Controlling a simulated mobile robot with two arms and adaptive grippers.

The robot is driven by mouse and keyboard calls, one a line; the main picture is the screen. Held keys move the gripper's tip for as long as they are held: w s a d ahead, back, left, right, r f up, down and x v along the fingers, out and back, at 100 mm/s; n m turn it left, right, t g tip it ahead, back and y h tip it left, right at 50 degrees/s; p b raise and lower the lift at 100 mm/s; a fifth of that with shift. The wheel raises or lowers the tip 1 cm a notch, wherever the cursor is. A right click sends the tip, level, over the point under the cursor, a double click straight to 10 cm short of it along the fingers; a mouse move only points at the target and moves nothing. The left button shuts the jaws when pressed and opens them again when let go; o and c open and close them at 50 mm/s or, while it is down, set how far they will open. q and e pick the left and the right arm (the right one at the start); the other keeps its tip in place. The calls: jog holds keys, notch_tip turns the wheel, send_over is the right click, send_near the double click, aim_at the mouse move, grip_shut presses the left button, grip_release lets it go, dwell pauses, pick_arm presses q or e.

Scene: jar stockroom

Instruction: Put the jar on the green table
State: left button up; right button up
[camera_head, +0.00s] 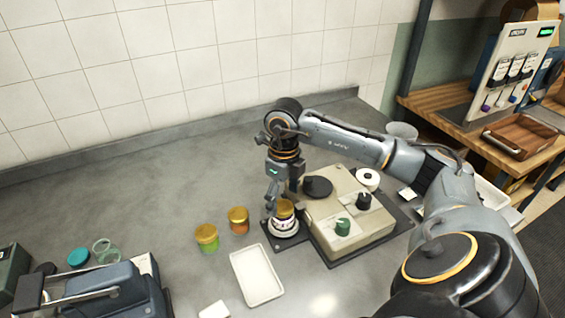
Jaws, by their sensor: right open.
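A jar with a yellow lid and a pale label (284,223) stands upright on a round plate in front of the beige machine. My right gripper (276,201) points down at this jar, with a finger close to the left of its lid; it is open, and I cannot tell whether it touches the jar. Two more yellow-lidded jars stand on the grey counter to the left: one with green contents (207,238) and one with orange-red contents (238,220). My left gripper is not in view. I see no green table here.
The beige machine (325,215) with dark and green knobs sits right of the jar. A white tray (257,275) lies in front of the jars. A dark device (105,290) stands lower left. The grey counter (130,200) is clear at the back left; a wooden shelf (455,115) stands right.

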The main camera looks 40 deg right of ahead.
aim_at(283, 205)
notch_tip(283, 205, down, 6)
jog(key=shift+w+r+p, duration=0.15)
jog(key=shift+r+p, duration=0.1)
jog(key=shift+p, duration=0.9)
jog(key=shift+f, duration=0.2)
grip_shut()
